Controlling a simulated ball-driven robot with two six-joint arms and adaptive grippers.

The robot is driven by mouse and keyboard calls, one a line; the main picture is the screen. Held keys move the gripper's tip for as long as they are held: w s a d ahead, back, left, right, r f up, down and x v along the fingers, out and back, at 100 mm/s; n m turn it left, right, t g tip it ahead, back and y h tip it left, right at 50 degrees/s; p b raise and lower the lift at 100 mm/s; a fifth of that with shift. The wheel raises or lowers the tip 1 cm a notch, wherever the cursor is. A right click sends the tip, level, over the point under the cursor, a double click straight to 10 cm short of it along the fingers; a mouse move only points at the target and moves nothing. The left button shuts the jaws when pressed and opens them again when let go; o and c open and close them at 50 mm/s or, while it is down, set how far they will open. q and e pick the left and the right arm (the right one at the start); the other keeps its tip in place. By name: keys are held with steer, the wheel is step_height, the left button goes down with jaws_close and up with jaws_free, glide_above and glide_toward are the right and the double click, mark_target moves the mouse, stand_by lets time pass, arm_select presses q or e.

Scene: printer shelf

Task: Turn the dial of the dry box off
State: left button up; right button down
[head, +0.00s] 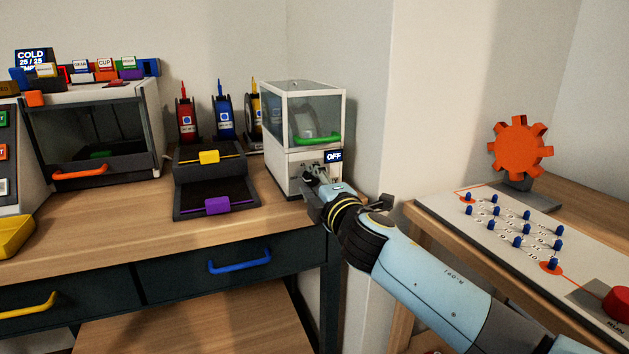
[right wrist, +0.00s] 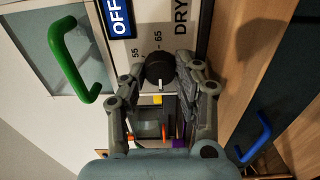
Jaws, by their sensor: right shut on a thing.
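The dry box (head: 271,160) is a white cabinet with a clear upper chamber and a green handle (head: 317,139). Its small sign (head: 333,156) reads OFF, and the sign also shows in the right wrist view (right wrist: 118,17). The dial (right wrist: 159,68) is a dark round knob with a white mark, beside the printed numbers 55 and 65. My right gripper (head: 314,172) is at the lower front of the box, shut on the dial, with a finger on either side of it in the right wrist view (right wrist: 160,72). In the head view the gripper hides the dial. My left gripper is out of view.
A black stand (head: 215,186) with yellow and purple handles is left of the dry box, with red and blue bottles (head: 186,116) behind it. A blue drawer handle (head: 240,262) juts out below. A pegged board (head: 520,240) and orange gear (head: 519,148) are at right.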

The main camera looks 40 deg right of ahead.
steer(key=shift+f, duration=0.1)
stand_by(0.4)
steer(key=c, duration=1)
jaws_free()
steer(key=shift+o, duration=0.2)
steer(key=v, duration=1.2)
steer(key=shift+a, duration=0.1)
steer(key=s+f+m+g+y, duration=0.1)
steer(key=s+f+m+g, duration=0.4)
steer(key=f, duration=1.2)
steer(key=s+f+g, duration=0.4)
steer(key=s+f, duration=0.4)
steer(key=f, duration=0.8)
steer(key=s+f+m+g, duration=0.2)
steer(key=s+f, duration=0.4)
steer(key=s, duration=0.4)
steer(key=s+a+f+m+g+y, duration=0.1)
steer(key=s+f+m+g, duration=0.2)
steer(key=s+f, duration=0.3)
steer(key=s+a+f+m+g+y, duration=0.1)
steer(key=s+f+m+g, duration=0.2)
steer(key=s, duration=1.3)
step_height(320, 180, down, 4)
steer(key=shift+r+m, duration=0.2)
steer(key=shift+m, duration=0.8)
